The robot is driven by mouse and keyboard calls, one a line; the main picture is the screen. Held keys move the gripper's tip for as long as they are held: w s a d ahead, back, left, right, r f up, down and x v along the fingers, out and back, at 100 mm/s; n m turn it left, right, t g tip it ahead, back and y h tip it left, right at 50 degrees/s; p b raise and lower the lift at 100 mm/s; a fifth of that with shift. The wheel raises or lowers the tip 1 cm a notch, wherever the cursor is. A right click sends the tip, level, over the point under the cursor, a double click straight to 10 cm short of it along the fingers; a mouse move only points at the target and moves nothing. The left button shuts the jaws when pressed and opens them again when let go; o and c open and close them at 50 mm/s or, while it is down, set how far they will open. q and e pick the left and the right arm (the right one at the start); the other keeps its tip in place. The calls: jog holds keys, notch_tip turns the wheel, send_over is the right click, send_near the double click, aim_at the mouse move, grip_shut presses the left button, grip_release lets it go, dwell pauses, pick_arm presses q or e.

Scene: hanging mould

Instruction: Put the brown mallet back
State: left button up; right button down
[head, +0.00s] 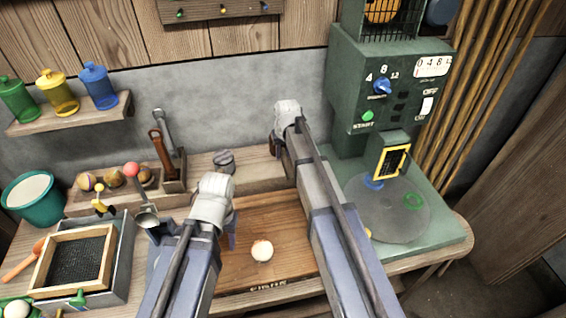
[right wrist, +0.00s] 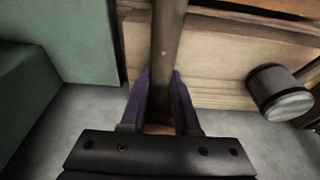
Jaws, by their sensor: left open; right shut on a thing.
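My right gripper (right wrist: 160,100) is shut on a brown rod-like handle (right wrist: 166,45), which fits the brown mallet. The handle runs away from between the fingers in the right wrist view; no mallet head shows there. In the head view my right gripper (head: 275,148) is at the back, by the wall and the wooden ledge, mostly hidden by its own arm. A wooden holder (head: 174,181) at the back left holds a brown-handled tool (head: 159,146) and a grey tool (head: 163,130). My left gripper (head: 231,236) is open over the wooden board, mostly hidden behind its wrist.
A green machine (head: 370,110) with a round plate (head: 388,208) stands right of my right arm. A dark grey cylinder (head: 224,161) sits on the ledge, also in the right wrist view (right wrist: 281,92). A white ball (head: 262,250) lies on the board (head: 285,262). A framed tray (head: 75,262) is left.

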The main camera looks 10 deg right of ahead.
aim_at(283, 160)
pick_arm(q)
notch_tip(283, 160, down, 4)
jog(key=b, duration=0.3)
jog(key=shift+r, duration=0.15)
pick_arm(e)
jog(key=x, duration=0.1)
jog(key=s+x, duration=0.1)
jog(key=x, duration=0.1)
jog(key=shift+w+f, duration=0.2)
jog(key=shift+f, duration=0.2)
pick_arm(q)
jog(key=shift+r, duration=0.1)
pick_arm(e)
jog(key=shift+r, duration=0.1)
jog(key=c, duration=0.6)
grip_release()
jog(key=shift+c, duration=0.2)
